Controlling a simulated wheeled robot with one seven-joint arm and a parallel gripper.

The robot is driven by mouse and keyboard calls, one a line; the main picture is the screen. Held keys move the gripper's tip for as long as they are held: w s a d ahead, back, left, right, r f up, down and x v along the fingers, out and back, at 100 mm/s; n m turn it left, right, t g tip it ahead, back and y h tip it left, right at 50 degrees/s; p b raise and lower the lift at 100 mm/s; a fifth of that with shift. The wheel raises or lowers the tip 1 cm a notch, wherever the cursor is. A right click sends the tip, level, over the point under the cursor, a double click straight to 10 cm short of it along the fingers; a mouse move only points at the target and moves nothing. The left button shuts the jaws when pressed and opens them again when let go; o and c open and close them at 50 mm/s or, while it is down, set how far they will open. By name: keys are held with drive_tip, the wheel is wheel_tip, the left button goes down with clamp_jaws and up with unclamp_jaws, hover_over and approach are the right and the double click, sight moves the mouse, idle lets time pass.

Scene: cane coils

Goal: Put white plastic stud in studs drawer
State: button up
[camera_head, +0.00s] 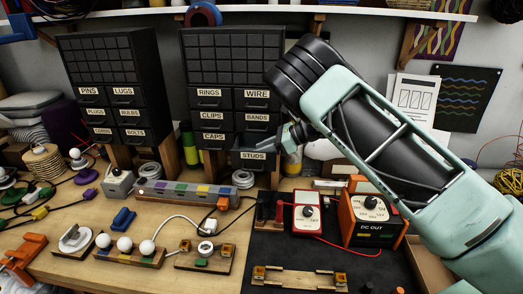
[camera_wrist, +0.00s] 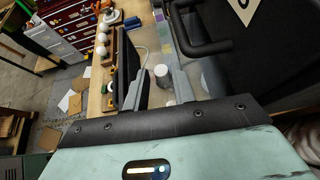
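The studs drawer (camera_head: 254,155) is at the bottom of the right black cabinet in the head view, and it looks pulled out. My gripper (camera_head: 288,136) hangs close to its upper right, near the cabinet's front. In the wrist view my gripper's two fingers (camera_wrist: 152,62) stand apart, with a gap between them. A small whitish cylinder (camera_wrist: 161,75) shows in that gap, apart from the fingers as far as I can see. I cannot tell whether it is the white plastic stud or a jar below. No stud is clearly seen in the head view.
A yellowish jar (camera_head: 292,165) stands right of the drawer. The red-framed meter (camera_head: 308,212) and orange power supply (camera_head: 370,217) stand below my arm. White bulbs on a wooden base (camera_head: 125,246) and a long connector strip (camera_head: 185,194) occupy the bench. The black mat's middle is clear.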

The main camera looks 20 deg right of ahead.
drive_tip(key=b+v, duration=0.5)
drive_tip(key=v, duration=0.6)
drive_tip(key=shift+d+f, duration=0.1)
drive_tip(key=shift+d, duration=0.05)
